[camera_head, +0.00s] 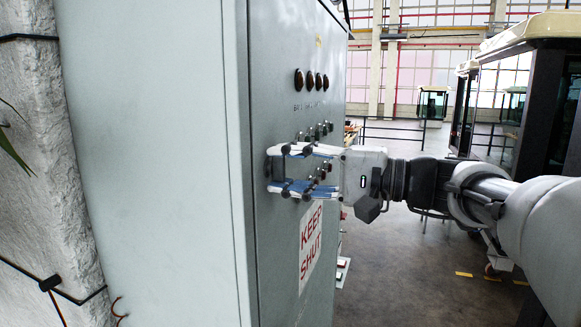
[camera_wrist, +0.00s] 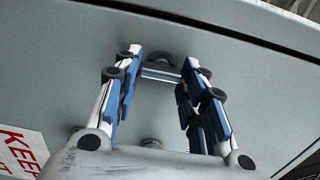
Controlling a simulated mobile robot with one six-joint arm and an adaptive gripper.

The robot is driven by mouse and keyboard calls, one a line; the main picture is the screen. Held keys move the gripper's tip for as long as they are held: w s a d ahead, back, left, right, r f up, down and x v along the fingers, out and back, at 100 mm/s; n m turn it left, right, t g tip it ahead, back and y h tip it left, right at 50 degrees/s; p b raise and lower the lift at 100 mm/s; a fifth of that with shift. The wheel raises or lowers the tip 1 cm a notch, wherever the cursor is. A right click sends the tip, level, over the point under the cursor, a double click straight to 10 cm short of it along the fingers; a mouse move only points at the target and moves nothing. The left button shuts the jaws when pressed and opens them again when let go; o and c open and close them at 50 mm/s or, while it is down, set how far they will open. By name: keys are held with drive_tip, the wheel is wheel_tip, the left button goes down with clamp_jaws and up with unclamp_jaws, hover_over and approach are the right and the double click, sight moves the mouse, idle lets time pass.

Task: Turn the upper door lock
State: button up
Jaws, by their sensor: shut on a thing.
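The upper door lock (camera_wrist: 160,70) is a small dark, rounded piece with a pale bar on the grey cabinet door. In the wrist view it sits between my two fingertips. My gripper (camera_head: 275,169) reaches in from the right in the head view, its blue-and-white fingers one above the other at the door's near edge. In the wrist view my gripper (camera_wrist: 163,66) is closed onto the lock from both sides.
The grey cabinet (camera_head: 160,160) fills the left. Its door carries dark round indicators (camera_head: 299,80), small knobs (camera_head: 322,130) and a KEEP SHUT sign (camera_head: 311,245). A white rough wall (camera_head: 35,170) stands far left. A vehicle cab (camera_head: 545,95) stands at right; floor between is open.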

idle(0.3)
drive_tip(key=o, duration=1.1)
drive_tip(key=shift+c, duration=0.2)
drive_tip(key=v, duration=1.2)
